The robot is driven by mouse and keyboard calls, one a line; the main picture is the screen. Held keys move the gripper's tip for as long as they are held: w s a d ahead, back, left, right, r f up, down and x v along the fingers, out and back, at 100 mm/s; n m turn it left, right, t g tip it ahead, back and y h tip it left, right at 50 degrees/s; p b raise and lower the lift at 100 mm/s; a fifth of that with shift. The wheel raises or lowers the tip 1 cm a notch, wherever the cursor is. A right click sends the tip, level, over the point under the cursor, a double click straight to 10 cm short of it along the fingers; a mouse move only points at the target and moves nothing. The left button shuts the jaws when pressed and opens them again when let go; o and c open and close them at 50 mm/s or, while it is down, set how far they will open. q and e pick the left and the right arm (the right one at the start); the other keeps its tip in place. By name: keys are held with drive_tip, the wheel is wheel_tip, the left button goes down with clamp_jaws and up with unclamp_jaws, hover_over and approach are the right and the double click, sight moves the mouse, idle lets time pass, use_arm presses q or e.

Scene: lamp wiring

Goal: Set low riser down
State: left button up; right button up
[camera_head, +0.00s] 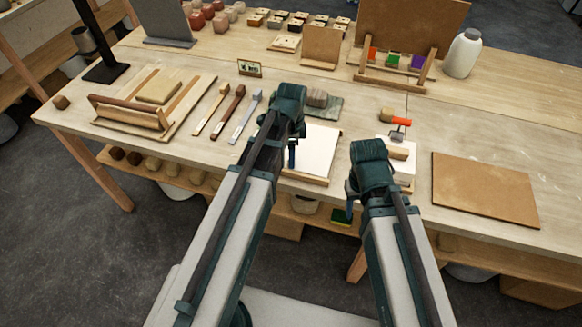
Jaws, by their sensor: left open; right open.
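I cannot tell for sure which thing is the low riser. A low white block (409,170) with a wooden piece (398,153) on it stands just right of my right gripper, partly hidden by my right arm. A white board (320,145) with a wooden front strip (306,177) lies between my arms, partly hidden by my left arm. My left gripper (292,155) is over this board's left side, open, with nothing seen in it. My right gripper (350,207) is near the table's front edge, open, with nothing seen in it.
A wooden tray (187,108) with a rail and a flat block lies at left, with several slim bars (228,110) beside it. A brown board (484,188) lies at right. A white bottle (462,55) and a colour-block rack (392,75) stand at the back.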

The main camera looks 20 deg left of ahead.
use_arm(q)
wheel_tip(320, 180, down, 3)
drive_tip(key=shift+a+f+b, duration=0.1)
drive_tip(key=shift+b, duration=1)
use_arm(e)
wheel_tip(320, 180, down, 3)
use_arm(q)
clamp_jaws()
